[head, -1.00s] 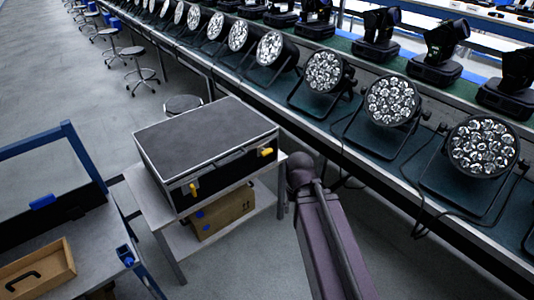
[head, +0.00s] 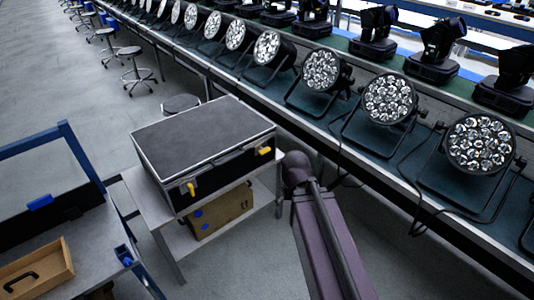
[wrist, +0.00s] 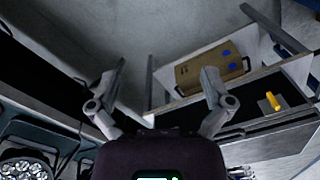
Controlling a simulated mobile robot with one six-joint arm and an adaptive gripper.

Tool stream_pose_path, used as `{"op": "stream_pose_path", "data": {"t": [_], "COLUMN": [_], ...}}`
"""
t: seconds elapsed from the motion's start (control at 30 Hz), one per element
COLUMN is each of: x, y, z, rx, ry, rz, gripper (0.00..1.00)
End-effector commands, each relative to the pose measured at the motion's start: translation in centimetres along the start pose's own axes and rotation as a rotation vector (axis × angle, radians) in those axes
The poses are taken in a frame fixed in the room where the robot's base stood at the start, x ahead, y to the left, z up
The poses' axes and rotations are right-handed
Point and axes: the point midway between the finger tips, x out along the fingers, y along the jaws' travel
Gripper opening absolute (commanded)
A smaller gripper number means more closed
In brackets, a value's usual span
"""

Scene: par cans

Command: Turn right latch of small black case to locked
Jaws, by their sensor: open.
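The small black case (head: 200,138) lies closed on a grey stand in the head view. Its right latch (head: 265,151) is a yellow tab near the right end of the front face, sticking out roughly sideways. The left latch (head: 191,188), also yellow, points more downward. The wrist view looks upside down. The head view does not show my gripper's fingers.
A cardboard box (head: 221,212) sits on the shelf below the case. A long bench (head: 335,150) with several par cans runs along the right, close to my arm. A blue-framed workbench (head: 85,250) with a wooden tray (head: 35,274) stands left. Grey floor lies between.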

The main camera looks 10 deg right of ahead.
Motion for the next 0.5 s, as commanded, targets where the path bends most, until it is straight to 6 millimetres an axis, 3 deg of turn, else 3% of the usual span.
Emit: {"op": "stream_pose_path", "data": {"t": [0.27, 0.5], "x": [2.9, 6.4], "y": [-1.0, -2.7], "z": [-2.5, -7.0], "rx": [-0.078, -0.212], "ry": [0.057, 0.188], "rz": [-0.093, -0.249], "gripper": [1.00, 1.00]}}
